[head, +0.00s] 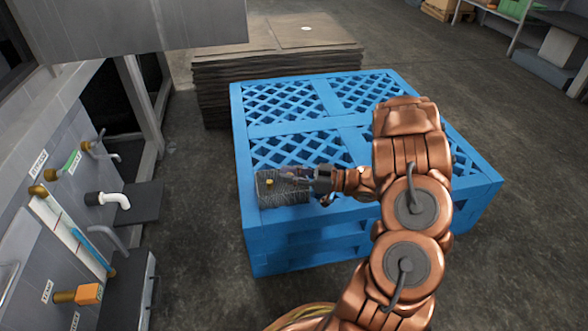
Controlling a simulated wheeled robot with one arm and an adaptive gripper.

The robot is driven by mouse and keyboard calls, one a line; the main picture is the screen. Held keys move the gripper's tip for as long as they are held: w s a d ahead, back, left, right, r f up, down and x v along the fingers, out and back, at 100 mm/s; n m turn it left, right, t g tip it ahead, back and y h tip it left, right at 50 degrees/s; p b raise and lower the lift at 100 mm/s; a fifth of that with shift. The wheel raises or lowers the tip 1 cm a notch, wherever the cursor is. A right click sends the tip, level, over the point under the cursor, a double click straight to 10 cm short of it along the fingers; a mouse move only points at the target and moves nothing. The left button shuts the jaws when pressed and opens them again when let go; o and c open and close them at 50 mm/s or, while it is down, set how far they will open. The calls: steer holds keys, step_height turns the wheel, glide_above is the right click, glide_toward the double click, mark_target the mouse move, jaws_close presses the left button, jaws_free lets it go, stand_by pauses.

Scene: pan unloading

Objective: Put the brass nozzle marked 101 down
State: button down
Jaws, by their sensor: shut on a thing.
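My gripper (308,182) is over the near left corner of the blue pallet stack (300,124), at the right side of a grey ribbed pan or basket (283,201). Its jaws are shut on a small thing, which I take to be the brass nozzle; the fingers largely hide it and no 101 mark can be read. A small brass-coloured piece (268,182) shows at the left part of the pan, left of the fingers. I cannot tell whether it is the held nozzle or a separate part.
A wall panel with labelled brass fittings (38,190), a white spout (107,199) and an orange valve block (89,293) stands at the left. Stacked brown sheets (210,88) lie behind the pallets. The pallet top behind the pan is clear. Grey floor is open at the right.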

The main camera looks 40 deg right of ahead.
steer(key=w+d+f+b, duration=0.4)
steer(key=w+d, duration=0.2)
steer(key=shift+w+f, duration=0.15)
steer(key=shift+w, duration=0.25)
steer(key=shift+f, duration=0.6)
stand_by(0.3)
steer(key=c, duration=1)
jaws_free()
